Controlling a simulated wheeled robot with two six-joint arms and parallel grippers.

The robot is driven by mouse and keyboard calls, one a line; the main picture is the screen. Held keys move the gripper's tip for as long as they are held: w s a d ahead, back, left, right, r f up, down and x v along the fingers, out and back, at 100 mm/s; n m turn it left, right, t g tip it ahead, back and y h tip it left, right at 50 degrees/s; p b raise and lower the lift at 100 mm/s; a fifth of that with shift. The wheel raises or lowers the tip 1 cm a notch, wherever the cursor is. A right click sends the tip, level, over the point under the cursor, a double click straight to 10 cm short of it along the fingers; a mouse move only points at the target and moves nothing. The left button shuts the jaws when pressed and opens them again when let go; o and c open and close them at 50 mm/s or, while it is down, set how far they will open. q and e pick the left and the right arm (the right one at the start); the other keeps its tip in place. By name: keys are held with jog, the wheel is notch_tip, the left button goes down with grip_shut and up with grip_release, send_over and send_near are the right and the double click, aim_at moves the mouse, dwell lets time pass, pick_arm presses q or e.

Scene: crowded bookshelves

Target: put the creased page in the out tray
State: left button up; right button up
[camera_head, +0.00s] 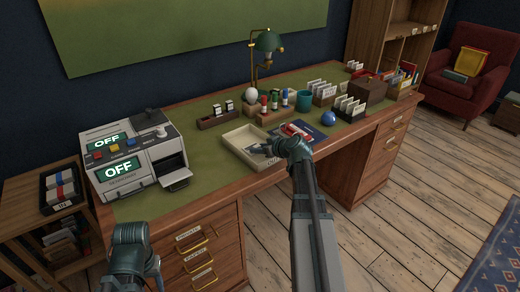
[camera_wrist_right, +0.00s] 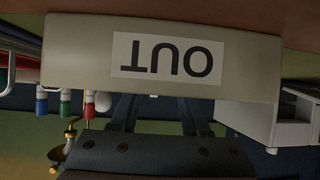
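The cream out tray (camera_head: 236,154) lies on the desk's green top. Its front wall with the OUT label (camera_wrist_right: 168,59) fills the upper right wrist view, upside down. My right gripper (camera_head: 264,149) is at the tray's front right side. In the right wrist view its two fingers (camera_wrist_right: 160,112) stand apart, and their tips are hidden by the tray wall. I see no page clearly between them; a tiny white spot there is too small to tell. I cannot make out the creased page in either view. My left arm's end (camera_head: 131,250) is low at the left, its fingers not discernible.
A printer-like machine (camera_head: 128,160) showing OFF stands left of the tray. Behind the tray are stamps (camera_head: 274,100), a lamp (camera_head: 268,42) and a teal cup (camera_head: 304,99). A red and blue booklet (camera_head: 303,130) and a blue ball (camera_head: 328,118) lie to the right.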

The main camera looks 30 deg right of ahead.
jog(key=shift+o, duration=1.1)
jog(key=shift+r, duration=0.15)
jog(key=p+v, duration=0.5)
jog(key=v, duration=0.5)
jog(key=shift+s+r+p, duration=0.1)
jog(key=shift+r+p, duration=0.1)
jog(key=shift+p, duration=0.2)
jog(key=shift+p+v, duration=0.3)
jog(key=shift+v, duration=0.55)
jog(key=shift+s+f, duration=0.1)
jog(key=shift+f, duration=0.1)
